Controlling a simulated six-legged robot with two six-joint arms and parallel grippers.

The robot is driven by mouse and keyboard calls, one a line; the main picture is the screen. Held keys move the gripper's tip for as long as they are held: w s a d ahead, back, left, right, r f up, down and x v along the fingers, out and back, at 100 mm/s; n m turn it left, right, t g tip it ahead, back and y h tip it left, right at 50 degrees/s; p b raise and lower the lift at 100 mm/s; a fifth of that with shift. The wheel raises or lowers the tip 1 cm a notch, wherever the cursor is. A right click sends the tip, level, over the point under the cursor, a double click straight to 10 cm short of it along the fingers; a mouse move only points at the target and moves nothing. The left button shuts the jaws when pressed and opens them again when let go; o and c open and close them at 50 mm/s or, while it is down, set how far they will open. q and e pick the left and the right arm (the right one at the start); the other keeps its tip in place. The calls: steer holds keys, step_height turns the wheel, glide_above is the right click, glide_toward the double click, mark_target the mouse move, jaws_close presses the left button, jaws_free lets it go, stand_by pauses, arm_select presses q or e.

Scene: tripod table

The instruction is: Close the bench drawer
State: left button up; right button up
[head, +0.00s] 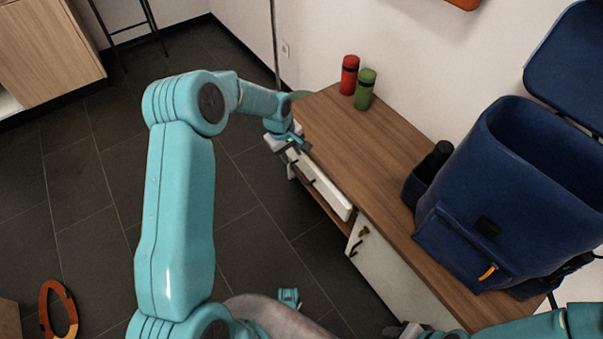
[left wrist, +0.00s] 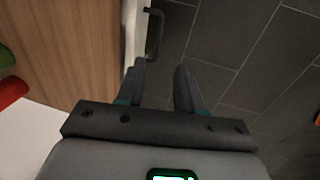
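The wooden-topped bench (head: 375,130) runs along the wall. Its white drawer (head: 330,192) is under the front edge and appears to stand out a little from the bench. In the left wrist view, a narrow pale strip of the drawer (left wrist: 130,35) shows beside the wooden top, with a dark bar handle (left wrist: 154,35) on it. My left gripper (head: 296,147) is at the far end of the drawer front. Its fingers (left wrist: 160,72) are apart with only floor between them, just short of the handle. My right gripper (head: 408,330) is partly cut off at the bottom edge.
A red bottle (head: 348,76) and a green bottle (head: 365,90) stand at the bench's far end. A blue backpack (head: 480,200) stands at the near end. A white cabinet door (head: 385,270) with a dark handle is nearer. The dark tiled floor (head: 80,150) is open on the left.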

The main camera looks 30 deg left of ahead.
mark_target(300, 177)
arm_select(q)
steer(key=f+b, duration=0.1)
steer(key=f, duration=0.3)
steer(key=w+f+b, duration=0.1)
steer(key=f, duration=0.3)
steer(key=w+d+f+b, duration=0.1)
steer(key=f, duration=0.3)
steer(key=shift+w+f, duration=0.2)
steer(key=shift+f, duration=0.1)
jaws_close()
stand_by(0.7)
